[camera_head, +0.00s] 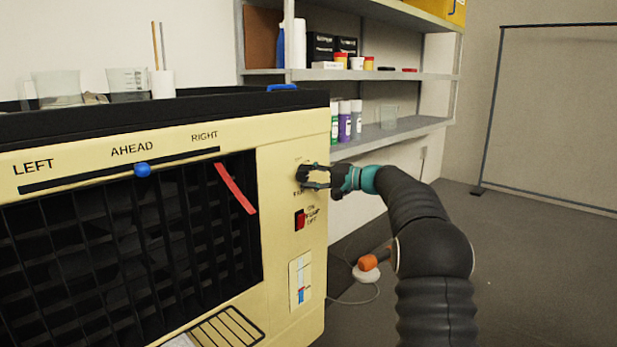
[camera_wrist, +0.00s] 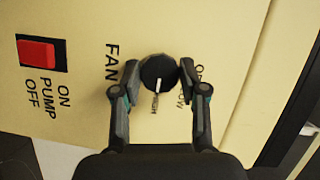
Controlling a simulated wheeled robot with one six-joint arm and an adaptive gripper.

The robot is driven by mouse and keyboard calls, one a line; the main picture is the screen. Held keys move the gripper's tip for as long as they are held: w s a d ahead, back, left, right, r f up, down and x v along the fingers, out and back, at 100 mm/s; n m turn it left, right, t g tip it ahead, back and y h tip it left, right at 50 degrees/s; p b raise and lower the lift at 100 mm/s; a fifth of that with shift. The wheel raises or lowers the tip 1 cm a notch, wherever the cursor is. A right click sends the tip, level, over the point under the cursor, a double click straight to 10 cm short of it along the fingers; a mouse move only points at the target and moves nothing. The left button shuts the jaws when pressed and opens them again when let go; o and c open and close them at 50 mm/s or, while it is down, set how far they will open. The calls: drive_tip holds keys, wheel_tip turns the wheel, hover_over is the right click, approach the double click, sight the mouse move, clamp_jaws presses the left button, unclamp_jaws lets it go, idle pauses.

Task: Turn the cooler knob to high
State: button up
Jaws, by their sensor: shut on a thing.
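The cooler (camera_head: 290,230) is a cream box with a black grille on the left of the head view. Its round black fan knob (camera_wrist: 157,70) sits on the front panel beside the word FAN. My gripper (camera_wrist: 159,72) is shut on the knob, with one finger on each side of it. In the head view my gripper (camera_head: 304,175) reaches the panel from the right and mostly hides the knob. In the wrist view the knob's white pointer line points down in the picture, towards the small label that appears to read HIGH.
A red pump switch (camera_wrist: 38,53) sits beside the knob, and below it in the head view. A red strip (camera_head: 235,188) hangs at the grille. A shelf (camera_head: 400,131) with bottles stands behind. The floor (camera_head: 530,260) at right is mostly clear.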

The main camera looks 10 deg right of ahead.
idle(0.4)
drive_tip(key=o, duration=1.1)
drive_tip(key=shift+o, duration=0.2)
drive_tip(key=shift+d, duration=0.15)
drive_tip(key=v, duration=1.1)
drive_tip(key=shift+s+d, duration=0.2)
drive_tip(key=shift+d, duration=0.15)
